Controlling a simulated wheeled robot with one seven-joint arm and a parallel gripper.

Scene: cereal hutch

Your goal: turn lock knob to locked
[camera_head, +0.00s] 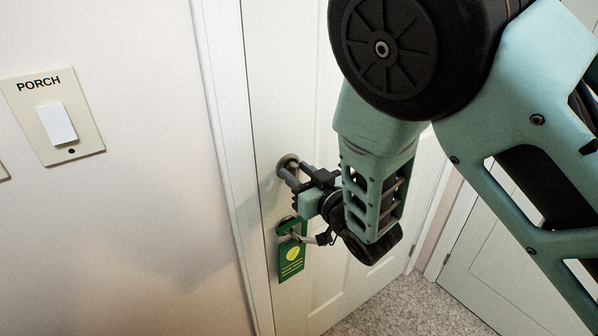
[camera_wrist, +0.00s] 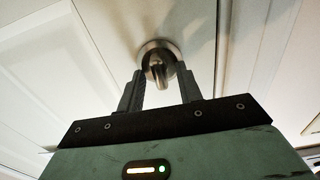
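The lock knob is a metal thumb-turn on a round plate, high on the white door; its plate shows in the head view (camera_head: 288,160). In the wrist view the lock knob (camera_wrist: 158,72) points toward the camera, between the fingers of my gripper (camera_wrist: 161,74). The fingers stand apart, one on each side of it, with a gap visible. In the head view my gripper (camera_head: 296,174) is at the lock and partly hides the knob. I cannot tell whether either finger touches it.
A door handle (camera_head: 299,236) with a green hanging tag (camera_head: 291,259) is just below my gripper. A light switch labelled PORCH (camera_head: 58,123) is on the wall at left. A second white door (camera_head: 520,270) stands at right, above speckled carpet (camera_head: 400,308).

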